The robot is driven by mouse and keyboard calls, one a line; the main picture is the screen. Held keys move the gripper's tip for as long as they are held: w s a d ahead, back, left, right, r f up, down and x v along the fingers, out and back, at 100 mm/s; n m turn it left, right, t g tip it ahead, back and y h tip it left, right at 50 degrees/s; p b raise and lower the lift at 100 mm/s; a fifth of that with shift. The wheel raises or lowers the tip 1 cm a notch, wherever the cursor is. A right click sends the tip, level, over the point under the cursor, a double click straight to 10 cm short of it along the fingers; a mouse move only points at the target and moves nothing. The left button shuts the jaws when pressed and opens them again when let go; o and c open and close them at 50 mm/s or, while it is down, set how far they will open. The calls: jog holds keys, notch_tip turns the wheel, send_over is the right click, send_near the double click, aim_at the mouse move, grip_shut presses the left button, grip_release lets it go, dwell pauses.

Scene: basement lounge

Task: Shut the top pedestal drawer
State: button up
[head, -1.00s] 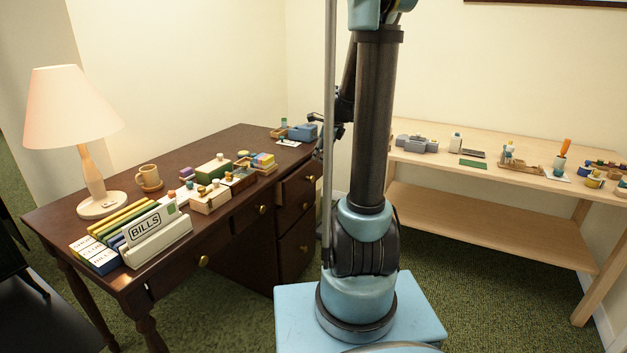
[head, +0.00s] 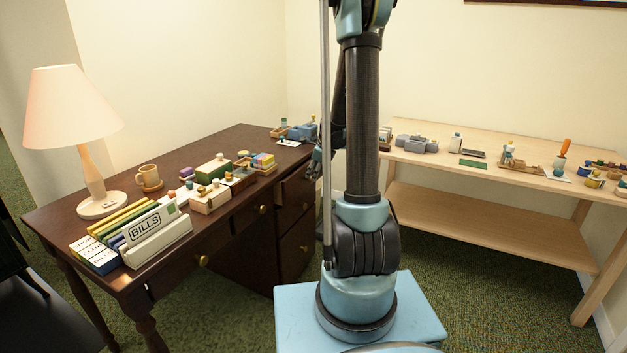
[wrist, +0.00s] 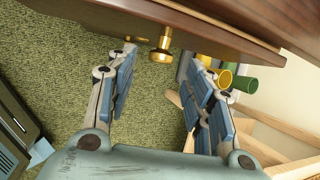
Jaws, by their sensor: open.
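The top pedestal drawer (head: 294,188) is at the right end of the dark desk in the head view and stands out from the pedestal. Its knob is hidden there behind my gripper (head: 315,165), which is partly covered by my arm. In the wrist view, a dark wooden front (wrist: 205,32) crosses the top, with a brass knob (wrist: 162,45) on it. My gripper (wrist: 165,60) is open, one finger on each side of the knob in the picture. I cannot tell whether a finger touches the knob or front. A second brass knob (wrist: 130,40) shows behind the left fingertip.
The desk (head: 110,190) carries a lamp (head: 85,150), a mug (head: 149,176), a file box marked BILLS (head: 155,235) and several small boxes. A lower drawer (head: 297,245) is below. A pale workbench (head: 480,220) stands at the right. Green carpet lies between.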

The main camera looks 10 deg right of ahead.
jog(key=shift+x, duration=2.45)
jog(key=shift+c, duration=0.4)
grip_shut()
